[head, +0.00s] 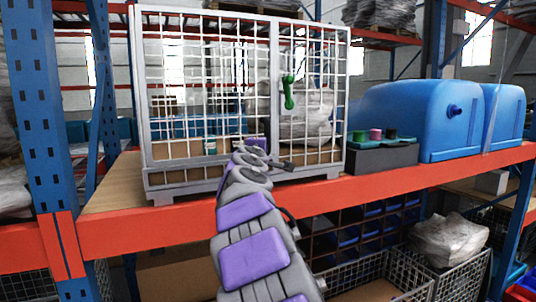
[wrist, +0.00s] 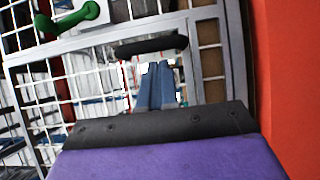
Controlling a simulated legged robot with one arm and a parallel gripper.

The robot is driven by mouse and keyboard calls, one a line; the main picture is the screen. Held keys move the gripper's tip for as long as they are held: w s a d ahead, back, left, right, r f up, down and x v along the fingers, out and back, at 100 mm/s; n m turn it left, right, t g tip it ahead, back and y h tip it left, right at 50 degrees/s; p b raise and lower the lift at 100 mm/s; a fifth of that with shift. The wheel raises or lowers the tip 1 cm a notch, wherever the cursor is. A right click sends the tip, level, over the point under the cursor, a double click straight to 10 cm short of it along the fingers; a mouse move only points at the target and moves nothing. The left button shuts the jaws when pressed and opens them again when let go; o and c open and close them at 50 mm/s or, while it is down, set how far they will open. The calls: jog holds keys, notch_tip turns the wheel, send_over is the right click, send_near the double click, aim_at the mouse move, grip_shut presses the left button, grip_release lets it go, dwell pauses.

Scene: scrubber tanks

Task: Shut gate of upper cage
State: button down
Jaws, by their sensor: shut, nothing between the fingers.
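The upper cage (head: 212,182) is a grey-framed box of white wire mesh on the orange-edged shelf. Its front has two mesh panels, and the gate (head: 310,120) on the right carries a green handle (head: 289,92). The gate looks about in line with the front, but I cannot tell whether it is fully closed. My gripper (head: 286,165) is shut and empty, low in front of the cage front, below the handle. In the wrist view, the green handle (wrist: 68,20) is at the upper left and the grey frame (wrist: 95,38) runs across. Contact with the mesh is unclear.
Wrapped white goods (head: 305,118) sit inside the cage. A dark box with spools (head: 382,158) and a blue tank (head: 410,112) stand to its right. The orange shelf beam (head: 150,230) runs below, and a blue upright (head: 38,110) stands left. Lower wire cages (head: 400,282) stand underneath.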

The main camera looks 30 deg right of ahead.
jog(key=s+a+b, duration=0.1)
jog(key=s+a, duration=0.4)
jog(key=a, duration=0.2)
jog(key=s+f+m+g+y+b, duration=0.2)
jog(key=s+f+m+g+b, duration=0.15)
jog(key=s+f, duration=0.7)
jog(key=s+f+m+g+y+b, duration=0.1)
jog(key=s+f+m+g+b, duration=0.35)
jog(key=f, duration=1.05)
jog(key=s+f+m+g+y+b, duration=0.15)
jog(key=s+f+b, duration=0.25)
jog(key=s+f, duration=0.7)
jog(key=s+a+f+g+y+b, duration=0.3)
jog(key=s+a+f, duration=0.5)
jog(key=s+f, duration=0.3)
jog(key=s+a+f+m+g+y+b, duration=0.1)
jog(key=s+a+f+g+y+b, duration=0.2)
jog(key=s+a+f, duration=0.5)
jog(key=s+f+g+b, duration=0.1)
jog(key=s+f, duration=0.2)
jog(key=shift+s+a+f, duration=0.2)
jog(key=shift+a+f, duration=0.1)
jog(key=shift+a, duration=0.1)
